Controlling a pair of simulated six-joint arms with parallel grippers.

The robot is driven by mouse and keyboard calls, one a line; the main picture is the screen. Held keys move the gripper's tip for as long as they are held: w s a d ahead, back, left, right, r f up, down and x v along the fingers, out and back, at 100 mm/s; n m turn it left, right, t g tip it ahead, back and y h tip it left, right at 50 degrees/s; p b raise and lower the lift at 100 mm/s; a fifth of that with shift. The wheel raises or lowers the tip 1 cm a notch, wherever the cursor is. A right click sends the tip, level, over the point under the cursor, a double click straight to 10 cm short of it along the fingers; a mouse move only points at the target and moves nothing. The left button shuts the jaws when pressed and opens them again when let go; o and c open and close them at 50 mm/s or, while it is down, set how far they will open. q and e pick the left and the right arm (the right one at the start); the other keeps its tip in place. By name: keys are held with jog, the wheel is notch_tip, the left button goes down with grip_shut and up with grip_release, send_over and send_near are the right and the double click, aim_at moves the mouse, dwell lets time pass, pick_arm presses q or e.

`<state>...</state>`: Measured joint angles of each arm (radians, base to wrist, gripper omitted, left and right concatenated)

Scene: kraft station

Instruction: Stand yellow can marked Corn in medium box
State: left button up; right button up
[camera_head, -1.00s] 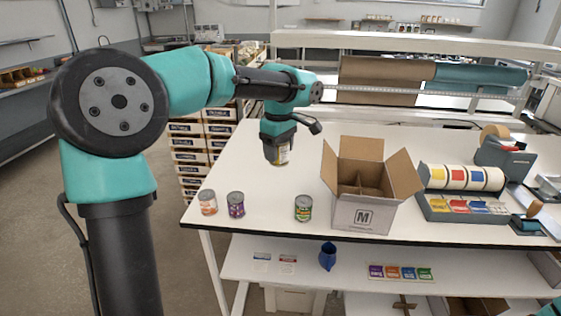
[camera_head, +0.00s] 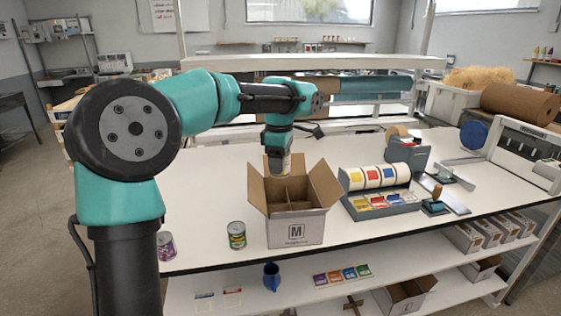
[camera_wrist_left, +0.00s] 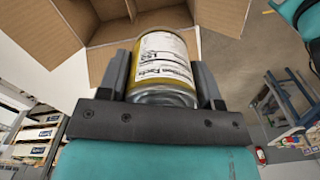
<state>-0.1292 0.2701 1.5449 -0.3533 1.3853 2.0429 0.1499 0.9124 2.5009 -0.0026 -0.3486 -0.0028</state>
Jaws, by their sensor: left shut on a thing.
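My left gripper (camera_head: 279,150) is shut on a can with a yellow and white label (camera_head: 285,164). In the left wrist view the can (camera_wrist_left: 163,68) sits between the two fingers, its printed back label facing the camera; the word Corn cannot be read. In the wrist view the box interior (camera_wrist_left: 110,33) lies beyond the can. My right gripper is out of view.
A green-labelled can (camera_head: 237,235) stands left of the box, and a purple one (camera_head: 166,246) stands farther left, partly behind my arm. A label dispenser (camera_head: 385,207) stands close to the box's right.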

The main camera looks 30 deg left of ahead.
pick_arm(q)
jog(key=shift+f, duration=0.2)
jog(key=shift+f, duration=8.4)
jog(key=o, duration=1.1)
jog(key=shift+r, duration=8)
jog(key=shift+f, duration=3.05)
